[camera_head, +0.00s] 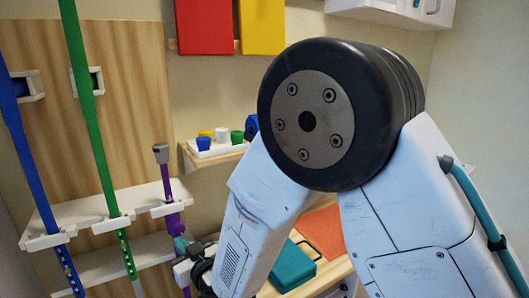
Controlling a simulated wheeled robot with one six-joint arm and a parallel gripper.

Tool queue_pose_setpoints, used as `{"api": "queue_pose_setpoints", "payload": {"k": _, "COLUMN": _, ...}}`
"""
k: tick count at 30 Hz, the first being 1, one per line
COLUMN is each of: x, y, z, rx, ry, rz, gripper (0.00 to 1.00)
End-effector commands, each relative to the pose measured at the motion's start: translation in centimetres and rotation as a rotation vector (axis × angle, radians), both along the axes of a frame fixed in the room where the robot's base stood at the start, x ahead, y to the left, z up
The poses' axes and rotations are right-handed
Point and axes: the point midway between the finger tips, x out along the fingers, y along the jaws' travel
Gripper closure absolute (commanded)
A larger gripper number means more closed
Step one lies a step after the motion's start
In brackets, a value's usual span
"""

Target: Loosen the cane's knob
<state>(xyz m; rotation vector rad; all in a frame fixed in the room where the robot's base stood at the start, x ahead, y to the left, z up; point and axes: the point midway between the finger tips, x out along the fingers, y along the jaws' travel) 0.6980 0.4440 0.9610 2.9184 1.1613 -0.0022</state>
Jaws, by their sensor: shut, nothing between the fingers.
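A purple cane with a grey top (161,154) stands upright, slightly tilted, in a notch of a white wall rack (90,210). Its purple shaft (172,205) runs down behind my gripper. My gripper (182,262) is at the lower part of this shaft, in front of it or beside it, and is shut with nothing held. Small teal and dark parts crowd this spot. I cannot tell the cane's knob apart from the gripper there, nor whether they touch. My arm hides the area to the right.
A blue pole (28,165) and a green pole (88,120) stand in the rack to the left. A teal case (293,267) and an orange mat (322,231) lie on a wooden surface behind my arm.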

Motion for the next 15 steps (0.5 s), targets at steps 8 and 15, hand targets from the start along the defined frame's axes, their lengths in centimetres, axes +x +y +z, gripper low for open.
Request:
{"api": "queue_pose_setpoints", "payload": {"k": 8, "x": 0.47, "y": -0.41, "z": 0.00, "rx": 0.003, "ry": -0.003, "rz": -0.002, "gripper": 1.00}}
{"api": "queue_pose_setpoints", "payload": {"k": 15, "x": 0.98, "y": -0.96, "z": 0.00, "rx": 0.003, "ry": -0.003, "rz": -0.002, "gripper": 1.00}}
